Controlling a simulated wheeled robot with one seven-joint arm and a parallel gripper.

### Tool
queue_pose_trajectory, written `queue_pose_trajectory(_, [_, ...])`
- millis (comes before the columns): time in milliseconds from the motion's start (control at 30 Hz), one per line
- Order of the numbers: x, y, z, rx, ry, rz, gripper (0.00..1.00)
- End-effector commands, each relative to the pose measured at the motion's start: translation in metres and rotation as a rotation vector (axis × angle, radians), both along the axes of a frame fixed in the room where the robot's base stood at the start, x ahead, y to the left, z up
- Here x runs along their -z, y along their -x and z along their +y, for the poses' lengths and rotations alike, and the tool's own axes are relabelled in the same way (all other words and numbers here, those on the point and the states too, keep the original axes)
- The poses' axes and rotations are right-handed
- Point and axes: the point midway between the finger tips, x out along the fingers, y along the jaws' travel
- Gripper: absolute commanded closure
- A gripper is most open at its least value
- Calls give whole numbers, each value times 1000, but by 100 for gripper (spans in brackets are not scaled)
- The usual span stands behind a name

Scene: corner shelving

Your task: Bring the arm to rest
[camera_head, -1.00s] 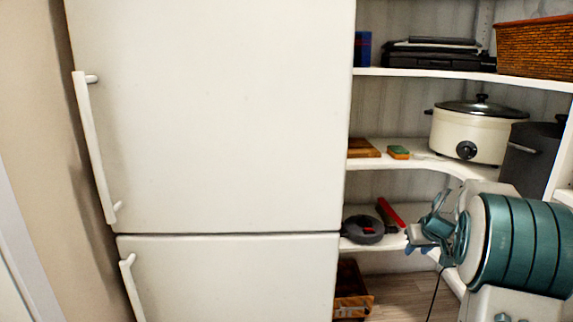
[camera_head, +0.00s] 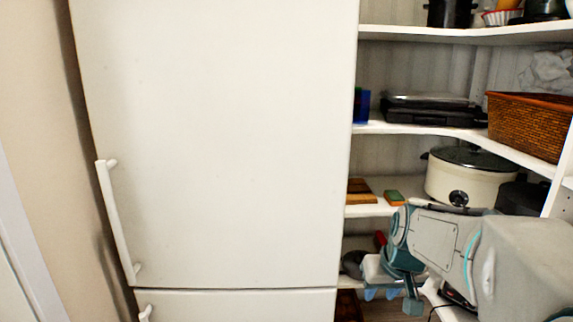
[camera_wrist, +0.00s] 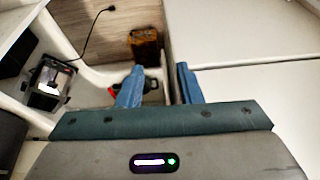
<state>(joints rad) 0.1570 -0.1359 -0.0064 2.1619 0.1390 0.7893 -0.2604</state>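My gripper (camera_head: 383,293) is in front of the lower corner shelves in the head view, with its blue fingers pointing down. In the wrist view its two blue fingers (camera_wrist: 160,84) stand apart with a gap and nothing held between them. A dark pan with a red item lies on the shelf behind them, partly hidden by my arm. My arm reaches in from the lower right of the head view.
A white fridge (camera_head: 220,140) stands to the left of the gripper. The corner shelves hold a cream slow cooker (camera_head: 468,180), a wicker basket (camera_head: 528,122) and a black appliance (camera_head: 430,110). A wooden crate (camera_wrist: 145,45) and a cable (camera_wrist: 88,28) are below.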

Motion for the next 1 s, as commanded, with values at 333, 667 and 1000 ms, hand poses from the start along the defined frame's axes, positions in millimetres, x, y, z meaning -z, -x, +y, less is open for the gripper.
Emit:
queue_pose_trajectory(333, [-87,103,32,19,21,65,68])
queue_pose_trajectory(667, [-102,141,43,34,37,91,68])
queue_pose_trajectory(1000, [-102,141,43,34,37,91,68])
